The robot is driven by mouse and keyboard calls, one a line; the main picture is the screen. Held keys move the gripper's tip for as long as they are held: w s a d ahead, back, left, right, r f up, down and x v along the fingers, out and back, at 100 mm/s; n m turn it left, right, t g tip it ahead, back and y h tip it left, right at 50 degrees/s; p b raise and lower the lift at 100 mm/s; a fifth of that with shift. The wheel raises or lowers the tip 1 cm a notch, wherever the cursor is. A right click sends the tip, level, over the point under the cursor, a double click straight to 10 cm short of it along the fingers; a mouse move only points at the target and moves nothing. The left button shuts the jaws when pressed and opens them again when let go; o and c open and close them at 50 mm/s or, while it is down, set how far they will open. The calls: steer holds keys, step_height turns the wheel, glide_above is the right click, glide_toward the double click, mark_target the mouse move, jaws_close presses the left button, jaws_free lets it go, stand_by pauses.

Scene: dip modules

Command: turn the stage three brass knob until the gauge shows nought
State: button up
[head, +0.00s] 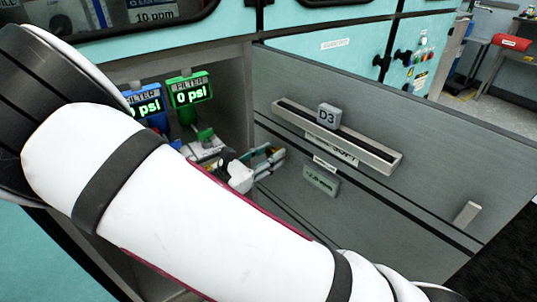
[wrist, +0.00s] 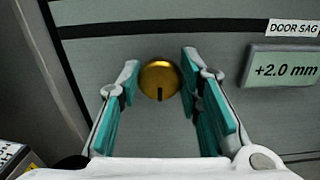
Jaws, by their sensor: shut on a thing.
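A round brass knob (wrist: 159,80) with a dark mark pointing down sits on the grey door panel, in the middle of the wrist view. My gripper (wrist: 160,73) has its teal-padded fingers on both sides of the knob, shut on it. In the head view my gripper (head: 275,160) reaches the door's left part, and the knob is hidden there. The gauge (wrist: 283,70) right of the knob reads +2.0 mm under a DOOR SAG label. In the head view the gauge (head: 321,180) is small and hard to read.
The grey door (head: 430,160) marked D3 stands open with a long handle bar (head: 337,138). Behind my arm, a blue filter (head: 147,104) and a green filter (head: 190,92) in the cabinet; the green one reads 0 psi. My white arm covers much of the head view.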

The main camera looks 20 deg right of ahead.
steer(key=shift+s+f+m+b, duration=0.1)
steer(key=shift+f+m+b, duration=0.15)
steer(key=shift+m, duration=4.9)
steer(key=shift+f+m+b, duration=0.1)
steer(key=shift+m+b, duration=0.3)
steer(key=shift+m, duration=4.8)
steer(key=shift+s+f+m+b, duration=0.1)
steer(key=shift+f+m+b, duration=0.15)
steer(key=shift+m, duration=4.9)
steer(key=o, duration=1.1)
steer(key=shift+w+r, duration=0.1)
steer(key=shift+r, duration=0.05)
